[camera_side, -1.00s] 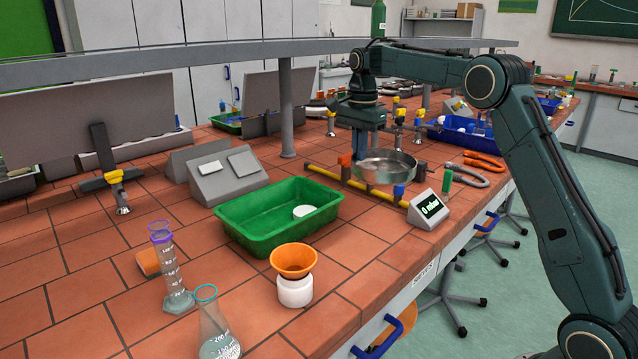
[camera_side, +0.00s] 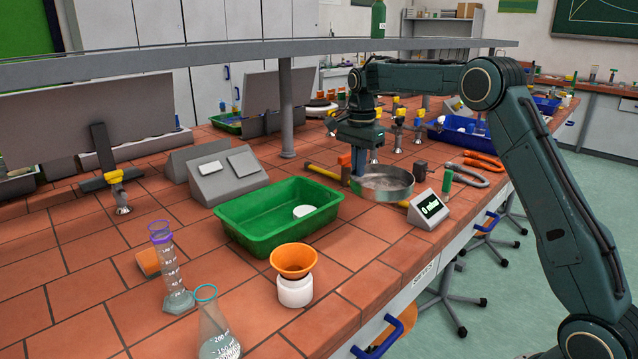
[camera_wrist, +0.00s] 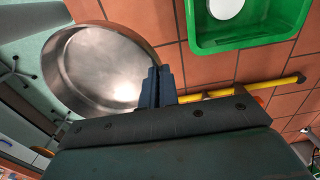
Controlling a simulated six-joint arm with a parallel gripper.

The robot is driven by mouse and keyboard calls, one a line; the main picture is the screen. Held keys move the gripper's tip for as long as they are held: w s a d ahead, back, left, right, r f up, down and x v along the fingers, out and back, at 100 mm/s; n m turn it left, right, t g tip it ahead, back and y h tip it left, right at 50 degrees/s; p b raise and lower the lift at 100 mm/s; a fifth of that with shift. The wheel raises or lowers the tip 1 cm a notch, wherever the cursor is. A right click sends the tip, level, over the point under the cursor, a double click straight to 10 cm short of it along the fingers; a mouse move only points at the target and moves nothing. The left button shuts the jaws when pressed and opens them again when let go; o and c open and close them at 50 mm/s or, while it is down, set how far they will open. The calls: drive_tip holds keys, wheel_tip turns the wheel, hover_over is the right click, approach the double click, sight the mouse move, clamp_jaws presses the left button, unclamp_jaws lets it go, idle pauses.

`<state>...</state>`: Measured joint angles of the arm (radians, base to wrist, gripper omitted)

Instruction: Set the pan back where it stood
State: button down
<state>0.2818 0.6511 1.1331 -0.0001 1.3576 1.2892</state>
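The pan is a shallow round metal pan (camera_side: 383,187); in the wrist view its bare inside (camera_wrist: 95,75) fills the upper left. My gripper (camera_side: 358,165) is above its left rim with blue fingers pointing down. In the wrist view the fingers (camera_wrist: 157,86) are close together on the pan's rim. The pan looks level and sits over a yellow bar (camera_side: 323,171) that lies along the bench. I cannot tell whether it rests on the bar or hangs just above it.
A grey display box (camera_side: 428,210) stands close in front of the pan. A green tray (camera_side: 262,240) with a white piece is to its left. Red and grey horseshoe shapes (camera_side: 470,175) lie right. Open tiles (camera_side: 350,245) lie in front, toward the bench edge.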

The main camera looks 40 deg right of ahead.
wheel_tip(320, 180, down, 11)
drive_tip(key=shift+f, duration=0.1)
idle(0.3)
drive_tip(key=shift+f, duration=1.95)
drive_tip(key=shift+f, duration=0.1)
drive_tip(key=c, duration=1.7)
unclamp_jaws()
wheel_tip(320, 180, up, 13)
drive_tip(key=shift+d+f, duration=0.1)
drive_tip(key=shift+f, duration=0.05)
drive_tip(key=shift+r, duration=0.5)
drive_tip(key=shift+s, duration=0.1)
